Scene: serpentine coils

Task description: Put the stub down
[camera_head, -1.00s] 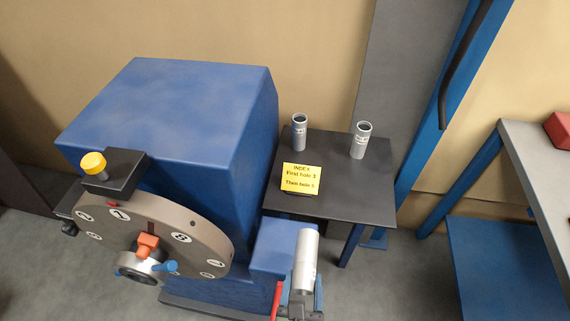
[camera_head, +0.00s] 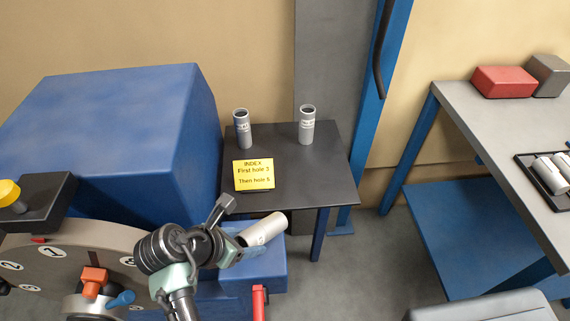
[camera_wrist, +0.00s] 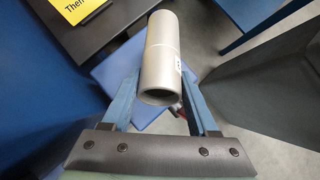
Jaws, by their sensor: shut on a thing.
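The stub (camera_head: 264,228) is a short silver-grey cylinder with a pale label. My gripper (camera_head: 250,242) is shut on it and holds it tilted, by the blue block beside the big machine. In the wrist view the stub (camera_wrist: 161,52) lies between the two blue fingers (camera_wrist: 160,84), its open end facing the camera. Whether the stub touches anything below is hidden.
A dark side table (camera_head: 310,180) holds two upright grey tubes (camera_head: 242,130) (camera_head: 307,126) and a yellow index card (camera_head: 254,175). Its front right is clear. A red handle (camera_head: 258,302) stands near my gripper. A grey bench (camera_head: 500,130) carries a tray with more tubes (camera_head: 549,174).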

